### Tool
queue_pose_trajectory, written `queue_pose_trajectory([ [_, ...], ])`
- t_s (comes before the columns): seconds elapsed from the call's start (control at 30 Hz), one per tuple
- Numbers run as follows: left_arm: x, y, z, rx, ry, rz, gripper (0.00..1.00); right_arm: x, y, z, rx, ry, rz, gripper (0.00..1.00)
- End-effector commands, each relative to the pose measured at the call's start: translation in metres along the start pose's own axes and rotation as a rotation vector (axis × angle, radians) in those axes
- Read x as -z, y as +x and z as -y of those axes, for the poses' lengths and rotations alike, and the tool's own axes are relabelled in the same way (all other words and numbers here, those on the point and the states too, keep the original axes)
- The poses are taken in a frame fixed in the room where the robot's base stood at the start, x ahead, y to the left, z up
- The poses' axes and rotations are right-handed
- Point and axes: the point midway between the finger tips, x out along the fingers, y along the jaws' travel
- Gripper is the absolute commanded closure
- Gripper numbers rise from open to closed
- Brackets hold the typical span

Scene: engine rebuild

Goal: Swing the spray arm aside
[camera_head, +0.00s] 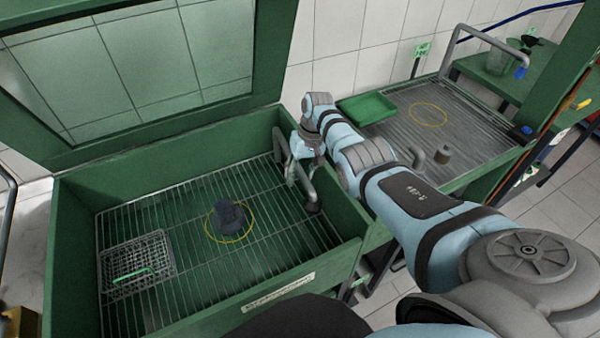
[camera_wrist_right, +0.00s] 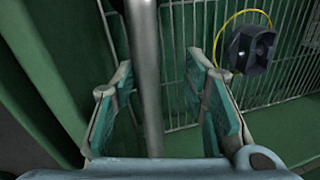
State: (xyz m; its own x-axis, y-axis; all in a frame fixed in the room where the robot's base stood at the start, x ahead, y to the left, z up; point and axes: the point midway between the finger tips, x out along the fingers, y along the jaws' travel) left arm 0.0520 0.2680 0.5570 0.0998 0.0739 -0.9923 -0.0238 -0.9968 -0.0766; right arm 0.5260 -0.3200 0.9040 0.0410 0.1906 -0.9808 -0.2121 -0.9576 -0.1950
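The spray arm (camera_head: 309,188) is a grey bent pipe at the right inner wall of the green wash cabinet (camera_head: 150,165). Its lower end hangs over the wire rack. My right gripper (camera_head: 301,172) reaches in over that wall and is at the pipe, partly covering it. In the right wrist view the pipe (camera_wrist_right: 145,85) runs upright between the two teal finger pads of my right gripper (camera_wrist_right: 162,75). The fingers are spread, with gaps showing, and the pipe lies nearer the left pad. My left gripper is not in view.
A dark part (camera_head: 229,217) sits on the rack inside a yellow ring. The raised lid (camera_head: 275,50) stands behind. To the right are a second grated station (camera_head: 470,125) and a green tray (camera_head: 366,107).

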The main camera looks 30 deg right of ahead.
Motion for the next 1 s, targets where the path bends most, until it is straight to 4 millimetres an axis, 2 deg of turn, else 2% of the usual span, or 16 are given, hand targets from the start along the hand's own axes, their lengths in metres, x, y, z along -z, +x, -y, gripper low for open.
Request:
queue_pose_trajectory([
  [0.13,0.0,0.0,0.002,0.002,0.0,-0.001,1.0,0.001,-0.002,0.0,0.001,0.0,-0.002,0.6],
  [0.23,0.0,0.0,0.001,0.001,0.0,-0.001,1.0,0.002,-0.015,0.0,0.0,-0.001,-0.004,0.6],
  [0.5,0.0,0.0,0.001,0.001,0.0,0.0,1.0,0.002,-0.087,-0.001,-0.001,-0.001,-0.004,0.6],
  [0.63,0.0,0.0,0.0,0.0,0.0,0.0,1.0,0.001,-0.112,-0.001,0.0,0.001,-0.002,0.6],
  [0.77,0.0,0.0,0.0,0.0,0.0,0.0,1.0,0.001,-0.12,-0.001,0.0,0.001,0.001,0.6],
  [1.0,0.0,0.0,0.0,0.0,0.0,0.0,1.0,0.001,-0.12,-0.001,0.0,0.0,0.001,0.6],
])
